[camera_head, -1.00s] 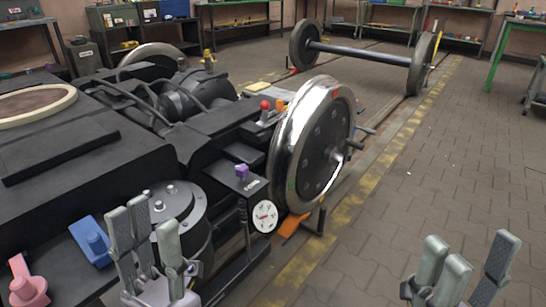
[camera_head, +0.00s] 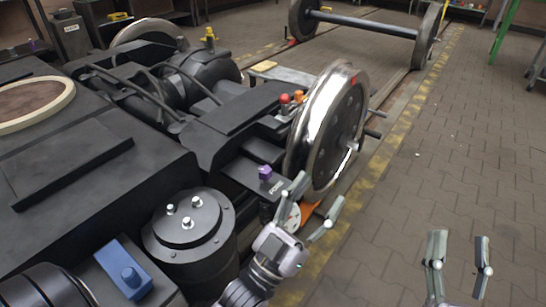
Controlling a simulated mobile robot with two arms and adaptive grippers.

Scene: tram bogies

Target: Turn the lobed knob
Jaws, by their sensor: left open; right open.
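A small purple knob (camera_head: 265,173) stands on a dark box on the bogie frame, beside the near wheel; it is the likeliest lobed knob, but its lobes are too small to make out clearly. My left gripper (camera_head: 317,198) is open and empty, just right of and below the knob in the picture, with its fingers pointing toward the wheel. It does not appear to touch the knob. A white round gauge (camera_head: 293,216) below the knob is partly hidden by this gripper. My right gripper (camera_head: 460,250) is open and empty over the paved floor at the lower right.
The large steel wheel (camera_head: 330,125) stands close beyond my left gripper. Red (camera_head: 285,99) and orange (camera_head: 298,96) knobs sit left of it. A black cylinder (camera_head: 190,230) and a blue block (camera_head: 125,270) are at the near left.

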